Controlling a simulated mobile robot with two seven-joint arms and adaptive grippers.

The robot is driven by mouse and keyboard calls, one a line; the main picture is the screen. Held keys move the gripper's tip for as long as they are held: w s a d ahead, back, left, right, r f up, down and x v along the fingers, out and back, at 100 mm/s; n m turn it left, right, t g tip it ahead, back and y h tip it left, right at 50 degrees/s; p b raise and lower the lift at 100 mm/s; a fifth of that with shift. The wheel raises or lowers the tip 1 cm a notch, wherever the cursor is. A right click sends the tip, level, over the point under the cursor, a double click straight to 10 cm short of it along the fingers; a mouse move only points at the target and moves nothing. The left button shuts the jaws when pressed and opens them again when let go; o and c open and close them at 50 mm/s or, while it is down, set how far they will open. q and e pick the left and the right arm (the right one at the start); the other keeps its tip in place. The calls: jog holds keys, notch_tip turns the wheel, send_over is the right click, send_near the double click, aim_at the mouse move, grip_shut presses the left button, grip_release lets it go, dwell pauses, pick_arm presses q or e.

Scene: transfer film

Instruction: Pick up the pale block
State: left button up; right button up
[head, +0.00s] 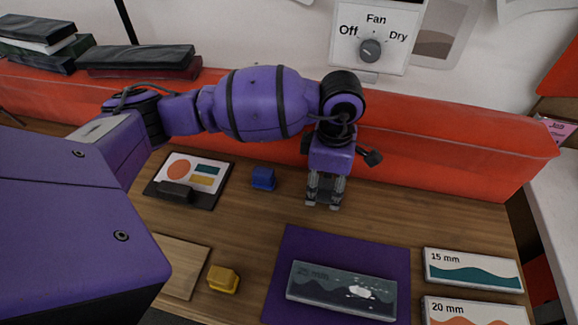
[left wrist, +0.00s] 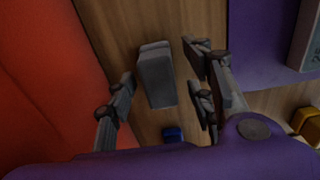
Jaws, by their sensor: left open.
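The pale block (left wrist: 154,75) shows grey in the left wrist view, on the wooden table between my left gripper's fingers. Gaps show on both sides of it, and I see no finger clearly touching it. My left gripper (head: 322,204) is open and points down at the table in the head view. There its fingers and palm largely hide the block. My right gripper is in neither view.
A blue block (head: 263,178) stands left of the gripper, a yellow block (head: 223,279) at front left. A purple mat (head: 283,262) holding a dark wave-patterned slab (head: 320,285) lies in front. A red ledge (head: 440,150) runs behind. Wave-patterned panels (head: 475,270) lie at right.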

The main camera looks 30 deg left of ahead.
aim_at(328, 182)
pick_arm(q)
jog(key=shift+r, duration=0.1)
jog(key=shift+c, duration=0.2)
jog(key=shift+w, duration=0.1)
grip_shut()
jog(key=shift+r, duration=0.5)
notch_tip(328, 182, up, 2)
jog(key=shift+r, duration=0.2)
jog(key=s+d+r, duration=0.2)
jog(key=s+r, duration=0.7)
jog(key=s, duration=0.5)
jog(key=shift+d+r, duration=0.15)
jog(key=shift+r, duration=0.15)
